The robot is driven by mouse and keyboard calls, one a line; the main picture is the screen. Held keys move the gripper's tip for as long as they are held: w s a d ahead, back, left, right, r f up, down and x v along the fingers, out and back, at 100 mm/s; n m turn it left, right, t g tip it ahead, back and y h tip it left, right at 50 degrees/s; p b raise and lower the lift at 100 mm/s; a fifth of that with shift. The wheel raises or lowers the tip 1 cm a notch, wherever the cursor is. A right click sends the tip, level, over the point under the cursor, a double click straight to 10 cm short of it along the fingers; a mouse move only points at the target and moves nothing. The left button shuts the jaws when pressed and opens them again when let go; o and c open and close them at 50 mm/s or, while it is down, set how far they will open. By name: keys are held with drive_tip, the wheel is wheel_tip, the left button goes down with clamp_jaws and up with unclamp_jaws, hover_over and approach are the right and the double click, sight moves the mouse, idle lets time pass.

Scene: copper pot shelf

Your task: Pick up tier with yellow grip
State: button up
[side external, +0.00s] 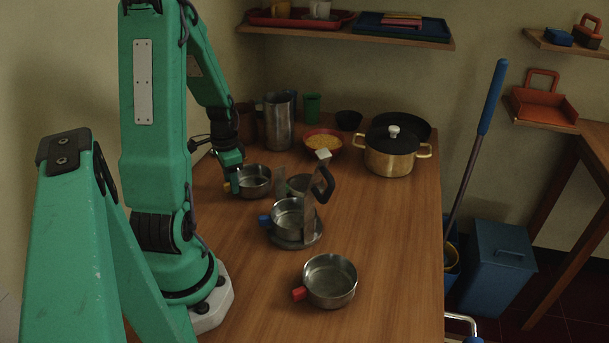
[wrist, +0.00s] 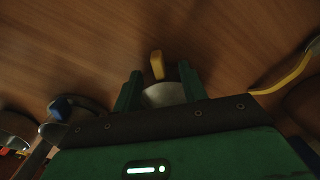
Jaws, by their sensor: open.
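The tier with yellow grip (side external: 254,182) is a round metal pan upright on the wooden table. Its yellow grip (side external: 234,184) points left toward my arm. My gripper (side external: 229,172) is low at this grip side, fingers pointing down. In the wrist view, the yellow grip (wrist: 156,65) shows between the two green fingers of my open gripper (wrist: 159,84), with part of the metal wall behind it. The fingers hide some of the tier. I cannot tell whether they touch it.
A tier with blue grip (side external: 289,218) sits on a round base with an upright black-handled frame (side external: 321,186). A tier with red grip (side external: 330,281) stands in front. Behind are a tall metal jug (side external: 279,121), a red bowl (side external: 323,143) and a brass pot (side external: 390,158).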

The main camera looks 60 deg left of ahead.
drive_tip(key=shift+c, duration=0.4)
clamp_jaws()
wheel_tip(320, 180, up, 10)
idle(1.0)
drive_tip(key=shift+r, duration=0.1)
idle(0.4)
